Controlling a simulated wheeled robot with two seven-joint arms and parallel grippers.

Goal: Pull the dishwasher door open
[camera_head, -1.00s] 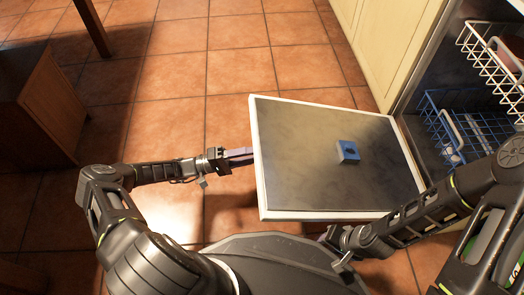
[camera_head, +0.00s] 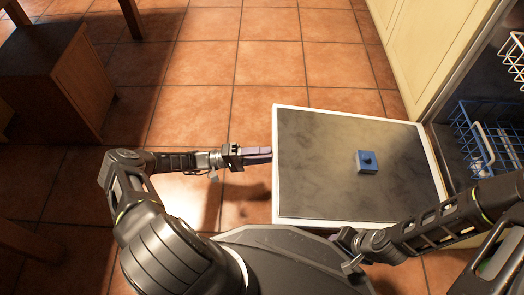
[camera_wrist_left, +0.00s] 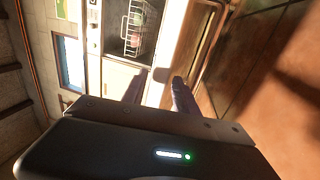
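The dishwasher door (camera_head: 325,190) is folded down and lies about flat, its dark inner face up with a pale rim. A blue dispenser block (camera_head: 367,162) sits on that face. My left gripper (camera_head: 271,153) is at the door's left edge in the head view; whether it touches the edge I cannot tell. In the left wrist view its two fingers (camera_wrist_left: 158,84) stand apart with nothing clearly between them. My right gripper (camera_head: 345,240) is low at the door's near edge, with its fingers mostly hidden.
The dishwasher's blue lower rack (camera_head: 490,140) and white upper rack (camera_head: 515,58) show at the right. Cream cabinets (camera_head: 415,40) stand beside the opening. A wooden cabinet (camera_head: 60,80) is at the left. The tiled floor between is clear.

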